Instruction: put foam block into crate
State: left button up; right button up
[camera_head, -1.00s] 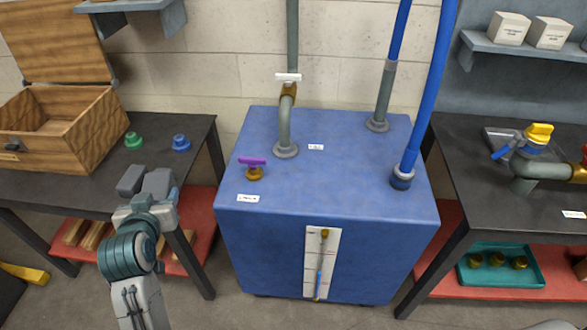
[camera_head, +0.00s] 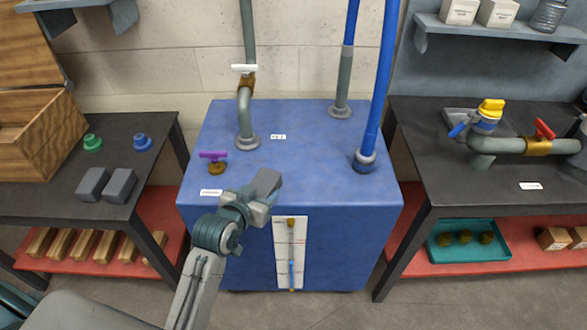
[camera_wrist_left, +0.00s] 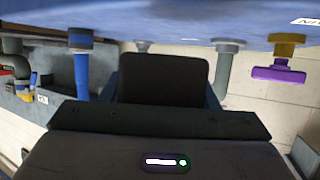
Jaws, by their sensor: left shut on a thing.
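My left gripper (camera_head: 262,187) is in front of the blue cabinet's top front edge, shut on a grey block that looks like the foam block (camera_head: 267,182). In the left wrist view the block (camera_wrist_left: 163,78) shows dark between the fingers. Two similar grey blocks (camera_head: 92,184) (camera_head: 119,185) lie side by side on the left table. A wooden box (camera_head: 40,130) with a raised lid stands at the left, cut by the picture edge; I cannot tell whether it is the crate. My right gripper is not in view.
The blue cabinet (camera_head: 300,180) carries pipes, a purple-handled valve (camera_head: 214,157) and blue hoses. The left table (camera_head: 150,180) also holds a green knob (camera_head: 92,142) and a blue knob (camera_head: 142,142). The right table (camera_head: 450,190) bears a pipe with valves. Its front part is clear.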

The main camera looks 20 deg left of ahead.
pick_arm(q)
jog(key=p, duration=0.2)
send_over(289, 177)
jog(key=shift+s+a+f, duration=0.2)
jog(key=shift+s+f, duration=0.25)
jog(key=shift+w+d+f, duration=0.1)
jog(key=shift+w, duration=0.3)
jog(key=shift+w+f, duration=0.1)
jog(key=shift+w, duration=0.05)
notch_tip(289, 177, down, 3)
jog(key=shift+p, duration=0.3)
jog(key=shift+f, duration=0.2)
jog(key=shift+f, duration=0.2)
jog(key=o, duration=1)
jog(key=shift+c, duration=0.2)
